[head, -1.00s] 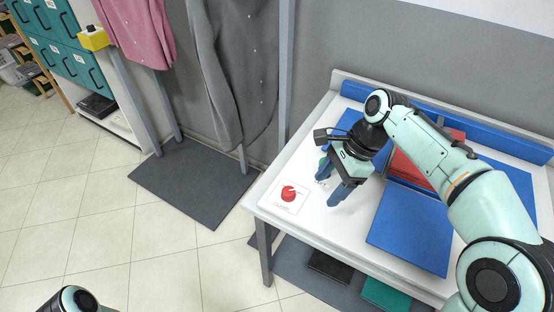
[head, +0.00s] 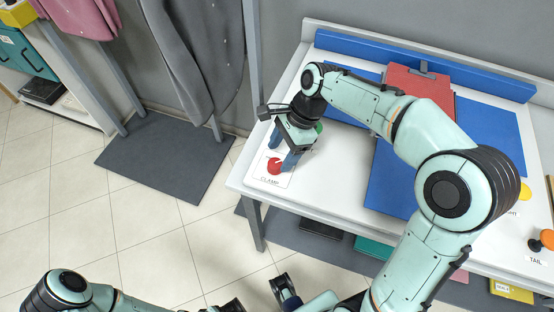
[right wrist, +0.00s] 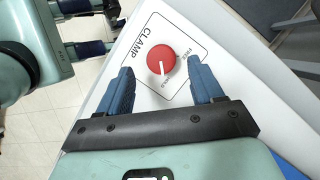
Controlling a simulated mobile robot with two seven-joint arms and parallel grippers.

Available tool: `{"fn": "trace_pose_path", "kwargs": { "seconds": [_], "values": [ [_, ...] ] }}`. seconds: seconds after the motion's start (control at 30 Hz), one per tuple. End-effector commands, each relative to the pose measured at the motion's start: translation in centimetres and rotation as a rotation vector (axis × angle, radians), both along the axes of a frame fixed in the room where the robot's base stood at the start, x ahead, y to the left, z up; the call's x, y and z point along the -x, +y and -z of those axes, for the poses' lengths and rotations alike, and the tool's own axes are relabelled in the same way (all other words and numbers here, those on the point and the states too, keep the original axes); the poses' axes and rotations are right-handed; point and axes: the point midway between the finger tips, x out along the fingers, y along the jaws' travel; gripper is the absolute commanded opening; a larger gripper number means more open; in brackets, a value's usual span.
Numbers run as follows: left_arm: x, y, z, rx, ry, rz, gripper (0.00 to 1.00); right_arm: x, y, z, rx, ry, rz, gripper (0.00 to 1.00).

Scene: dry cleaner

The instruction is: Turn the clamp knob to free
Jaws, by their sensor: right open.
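The red clamp knob (head: 274,166) sits on a white plate marked CLAMP at the table's near left corner. In the right wrist view the knob (right wrist: 161,58) has its white pointer line towards the HOLD label; the FREE label is to its right. My right gripper (head: 283,152) is open just above and behind the knob. In the right wrist view its two blue fingertips (right wrist: 160,72) are spread either side of the knob, apart from it. My left gripper (right wrist: 88,26) shows at the upper left of that view, its two fingers apart.
The white table (head: 338,190) carries blue pads (head: 492,135) and a red board (head: 408,82). A green round part (head: 318,127) is beside my right gripper. An orange knob (head: 546,239) is at the right edge. A dark mat (head: 165,155) lies on the floor at left.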

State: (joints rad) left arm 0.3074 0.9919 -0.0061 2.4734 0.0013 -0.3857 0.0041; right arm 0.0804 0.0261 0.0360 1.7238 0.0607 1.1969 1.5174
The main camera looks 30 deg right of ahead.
Motion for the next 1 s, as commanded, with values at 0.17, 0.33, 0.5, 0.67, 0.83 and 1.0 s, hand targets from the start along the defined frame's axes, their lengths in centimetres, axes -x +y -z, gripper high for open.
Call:
{"fn": "trace_pose_path", "kwargs": {
  "seconds": [0.17, 0.33, 0.5, 0.67, 0.83, 1.0],
  "values": [
    [-0.1, 0.0, 0.5, -0.001, -0.004, -0.001, 0.00, -0.1, 0.9, 2.3, 0.000, 0.001, -0.001, 0.66],
    [-0.1, 0.0, 0.5, 0.000, -0.006, -0.001, 0.00, -0.1, 1.3, 3.0, 0.000, 0.000, -0.001, 0.66],
    [-0.1, 0.0, 0.5, -0.001, -0.007, -0.001, 0.00, -0.1, 1.3, 3.1, 0.000, -0.001, -0.001, 0.66],
    [-0.1, 0.0, 0.5, -0.001, -0.007, -0.001, 0.00, -0.1, 1.3, 3.1, 0.000, -0.001, -0.001, 0.43],
    [-0.1, 0.0, 0.5, -0.001, -0.007, -0.001, 0.00, -0.1, 1.3, 3.1, 0.000, -0.001, -0.001, 0.12],
    [-0.1, 0.0, 0.3, -0.001, -0.005, -0.001, 0.00, -0.1, 1.3, 3.0, 0.000, 0.000, -0.011, 0.12]
  ]
}}
